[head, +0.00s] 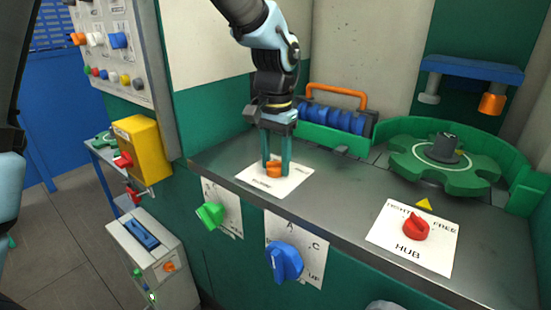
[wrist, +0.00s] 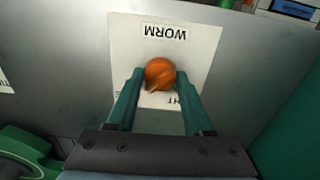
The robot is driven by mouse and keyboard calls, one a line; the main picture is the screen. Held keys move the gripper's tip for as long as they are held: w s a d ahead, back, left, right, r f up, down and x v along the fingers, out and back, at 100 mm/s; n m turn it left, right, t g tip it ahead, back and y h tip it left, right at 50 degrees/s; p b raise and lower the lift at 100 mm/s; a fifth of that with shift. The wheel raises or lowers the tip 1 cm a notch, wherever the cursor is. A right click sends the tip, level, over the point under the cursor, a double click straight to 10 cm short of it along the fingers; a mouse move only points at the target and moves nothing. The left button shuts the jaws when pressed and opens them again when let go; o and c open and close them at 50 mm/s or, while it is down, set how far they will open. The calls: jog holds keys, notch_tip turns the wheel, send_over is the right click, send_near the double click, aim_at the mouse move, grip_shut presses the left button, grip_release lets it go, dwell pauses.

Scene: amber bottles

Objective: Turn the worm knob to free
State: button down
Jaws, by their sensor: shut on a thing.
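The worm knob (head: 273,170) is a small orange knob on a white label plate (head: 296,180) on the grey counter. In the wrist view the orange knob (wrist: 159,74) sits below the upside-down word WORM on its plate (wrist: 195,60). My gripper (head: 275,163) reaches straight down from above and its two green fingers are shut on the knob, one on each side. In the wrist view my gripper (wrist: 158,78) covers part of the plate's lettering. The knob's pointer faces toward the lower left there, and the position words are mostly hidden.
A red HUB knob (head: 416,227) sits on its own plate to the right. A green geared wheel (head: 445,165) stands behind it. A blue roller with an orange handle (head: 335,113) is behind my gripper. Green (head: 211,214) and blue (head: 285,262) knobs project from the counter's front.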

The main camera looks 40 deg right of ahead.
aim_at(275, 162)
dwell(0.4)
jog(key=shift+c, duration=1.5)
grip_release()
notch_tip(275, 162, up, 11)
jog(key=b, duration=0.2)
jog(key=shift+f, duration=0.1)
